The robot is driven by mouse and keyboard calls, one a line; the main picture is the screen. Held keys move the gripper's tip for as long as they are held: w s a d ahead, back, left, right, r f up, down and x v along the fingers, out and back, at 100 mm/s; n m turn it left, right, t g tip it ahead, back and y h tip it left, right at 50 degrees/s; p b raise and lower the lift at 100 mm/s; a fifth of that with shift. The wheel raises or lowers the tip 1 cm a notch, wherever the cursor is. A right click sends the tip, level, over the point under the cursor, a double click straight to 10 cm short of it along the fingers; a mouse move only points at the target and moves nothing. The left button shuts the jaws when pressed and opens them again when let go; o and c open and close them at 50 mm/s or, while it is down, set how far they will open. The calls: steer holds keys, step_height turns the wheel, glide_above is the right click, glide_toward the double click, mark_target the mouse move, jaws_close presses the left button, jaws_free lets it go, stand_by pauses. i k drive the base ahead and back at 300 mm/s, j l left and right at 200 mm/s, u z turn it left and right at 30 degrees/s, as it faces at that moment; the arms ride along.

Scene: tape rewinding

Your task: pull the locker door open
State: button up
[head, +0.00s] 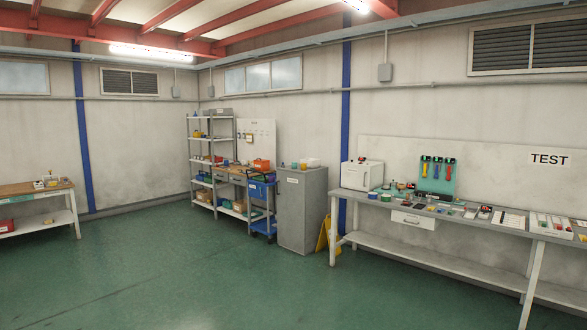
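A grey metal locker (302,210) stands upright against the back right wall, between a blue cart and a long workbench. Its front appears closed, and a small light label shows near the top of it. The handle is too small to make out. Several small items sit on its top. The locker is some way off across the floor. My gripper and arm do not show in this view.
Green floor (150,265) is clear up to the locker. A blue cart (263,205) stands left of it, by shelves (198,165). A yellow object (323,235) leans at its right. The long workbench (430,262) fills the right side. Another table (40,190) stands far left.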

mark_target(291, 186)
steer(key=i+j+u, duration=0.1)
steer(key=i, duration=3.45)
steer(key=i+l, duration=0.2)
steer(key=i, duration=3.4)
steer(key=i+u, duration=0.2)
steer(key=i, duration=0.2)
steer(key=i+l+u, duration=0.2)
steer(key=i, duration=0.25)
steer(key=i+u, duration=0.2)
steer(key=i, duration=0.2)
steer(key=i+l+u, duration=0.2)
steer(key=i, duration=0.2)
